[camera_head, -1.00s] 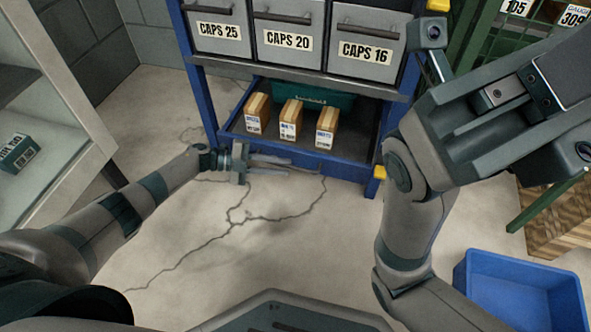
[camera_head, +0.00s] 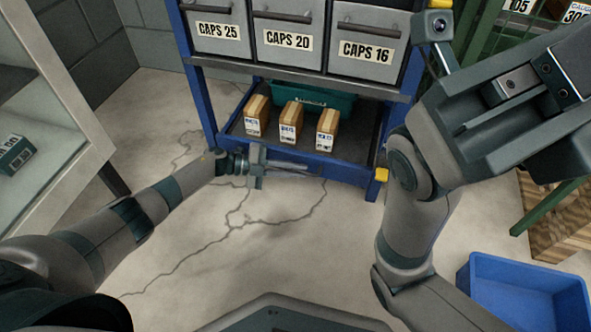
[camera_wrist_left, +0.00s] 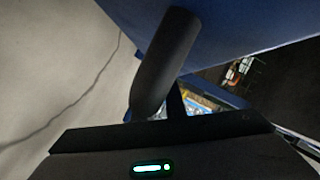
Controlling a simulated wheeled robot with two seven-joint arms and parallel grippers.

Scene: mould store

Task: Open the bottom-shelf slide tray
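The bottom-shelf slide tray (camera_head: 345,171) is a dark tray with a blue front edge, low in the blue rack. It holds three small cartons and a teal bin. My left gripper (camera_head: 305,171) is low in front of the tray's front edge, its fingers pointing right along it. Contact and finger gap cannot be made out. In the left wrist view, a dark rounded bar (camera_wrist_left: 165,65) crosses in front of the blue tray front (camera_wrist_left: 235,35). I see no held object clearly. My right arm shows at right; its fingertips do not show.
Grey drawers labelled CAPS 25, CAPS 20 and CAPS 16 (camera_head: 287,40) are above the tray. A pale shelf unit (camera_head: 60,130) stands left. A blue crate (camera_head: 525,295) is on the floor at lower right. The cracked floor (camera_head: 290,240) before the rack is clear.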

